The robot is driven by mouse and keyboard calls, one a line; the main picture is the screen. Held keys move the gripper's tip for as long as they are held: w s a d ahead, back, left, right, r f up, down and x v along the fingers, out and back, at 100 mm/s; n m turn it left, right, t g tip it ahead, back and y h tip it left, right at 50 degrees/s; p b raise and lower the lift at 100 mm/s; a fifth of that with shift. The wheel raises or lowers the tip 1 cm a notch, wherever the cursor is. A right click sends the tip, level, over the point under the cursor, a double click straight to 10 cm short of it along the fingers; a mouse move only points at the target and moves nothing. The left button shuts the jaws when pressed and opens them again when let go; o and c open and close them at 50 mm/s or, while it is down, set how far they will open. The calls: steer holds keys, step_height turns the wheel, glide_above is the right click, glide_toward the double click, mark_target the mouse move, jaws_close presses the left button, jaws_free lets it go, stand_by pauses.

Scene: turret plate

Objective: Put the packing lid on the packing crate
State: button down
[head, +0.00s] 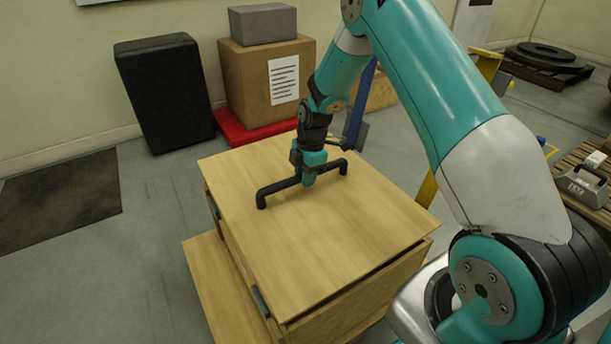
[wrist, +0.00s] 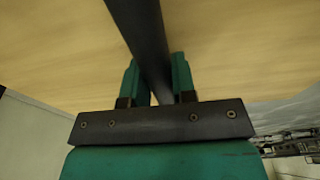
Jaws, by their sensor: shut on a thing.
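The packing lid (head: 320,245) is a flat light-wood panel with a black bar handle (head: 275,190) on top. It lies over the top of the packing crate (head: 345,308), a light-wood box. At the front right corner a dark gap shows between lid and crate, so I cannot tell whether the lid rests fully on it. My gripper (head: 309,180) is shut on the handle near its middle. In the wrist view the two teal fingers (wrist: 157,85) stand on either side of the black bar, with the lid's wood surface (wrist: 60,50) behind. The crate's far sides are hidden.
A wooden panel or step (head: 212,285) sits low at the crate's left. A cardboard box (head: 265,85) with a grey box on top stands on a red base behind. A black case (head: 165,92) stands back left. A pallet with a grey weight (head: 580,187) is at right.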

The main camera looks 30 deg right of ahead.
mark_target(305, 193)
steer(key=shift+w+f+b, duration=0.1)
steer(key=shift+f+b, duration=1.8)
steer(key=shift+f, duration=0.1)
steer(key=shift+f+b, duration=0.3)
steer(key=shift+f, duration=0.55)
steer(key=shift+f, duration=0.45)
steer(key=c, duration=0.8)
jaws_free()
steer(key=shift+c, duration=0.2)
steer(key=shift+f, duration=0.2)
steer(key=d+r+p, duration=0.1)
steer(key=r, duration=0.4)
steer(key=r+p, duration=0.2)
steer(key=r, duration=0.4)
steer(key=d+r+p, duration=0.1)
steer(key=r+p, duration=0.1)
steer(key=r, duration=0.4)
steer(key=shift+d+r, duration=0.25)
steer(key=shift+d, duration=0.1)
